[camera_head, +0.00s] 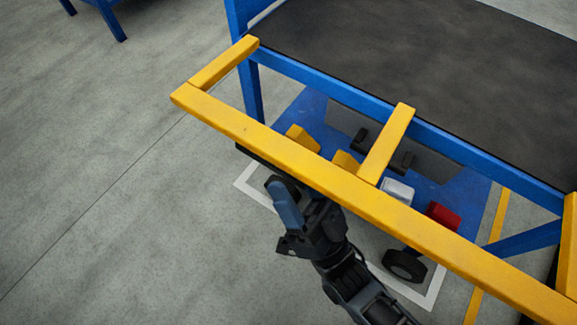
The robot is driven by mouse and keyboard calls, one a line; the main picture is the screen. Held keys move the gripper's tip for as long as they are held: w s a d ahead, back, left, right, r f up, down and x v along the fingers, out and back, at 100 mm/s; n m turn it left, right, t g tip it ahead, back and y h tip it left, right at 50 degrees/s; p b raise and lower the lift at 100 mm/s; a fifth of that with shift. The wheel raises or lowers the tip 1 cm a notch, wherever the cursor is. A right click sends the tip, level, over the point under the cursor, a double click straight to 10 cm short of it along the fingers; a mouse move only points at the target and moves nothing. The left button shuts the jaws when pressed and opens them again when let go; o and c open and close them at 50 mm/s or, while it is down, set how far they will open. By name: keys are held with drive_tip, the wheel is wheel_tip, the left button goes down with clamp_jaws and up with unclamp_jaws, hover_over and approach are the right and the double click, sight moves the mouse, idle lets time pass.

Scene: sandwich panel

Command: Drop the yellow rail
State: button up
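The yellow rail (330,181) is a long bar that runs from the left of the table down to the lower right. Short yellow arms, one at the left end (224,62) and one near the middle (388,143), join it to the blue edge of the table. The rail stands out level in front of the table. My gripper (288,197) comes up from below and is close to the underside or near side of the rail, left of its middle. The rail hides part of this area, so I cannot tell whether the fingers touch it or how wide they are.
The table (430,60) has a dark top and a blue frame. White and yellow lines mark the floor. The grey floor (110,200) at left is clear.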

drive_tip(key=shift+s+a, duration=0.25)
drive_tip(key=shift+a, duration=0.05)
drive_tip(key=s+d+f+b, duration=0.3)
drive_tip(key=d+f+b, duration=0.1)
drive_tip(key=d+f, duration=0.1)
drive_tip(key=shift+s+d+f+b, duration=0.2)
drive_tip(key=shift+s+f+b, duration=0.2)
drive_tip(key=shift+f, duration=0.25)
idle(0.4)
idle(0.7)
drive_tip(key=s+d+g+h, duration=0.3)
drive_tip(key=s+d+h, duration=0.55)
drive_tip(key=d, duration=0.25)
drive_tip(key=s+d+r+m+g+h, duration=0.1)
drive_tip(key=s+d+r+g+h, duration=0.15)
drive_tip(key=s, duration=0.25)
drive_tip(key=s+d+r+g+h, duration=0.1)
drive_tip(key=s+r+g+h, duration=0.15)
drive_tip(key=s, duration=0.25)
wheel_tip(320, 180, up, 31)
drive_tip(key=p, duration=3)
drive_tip(key=shift+a+t+h+p, duration=0.25)
drive_tip(key=shift+t+h+p, duration=0.05)
drive_tip(key=shift+h+p, duration=0.15)
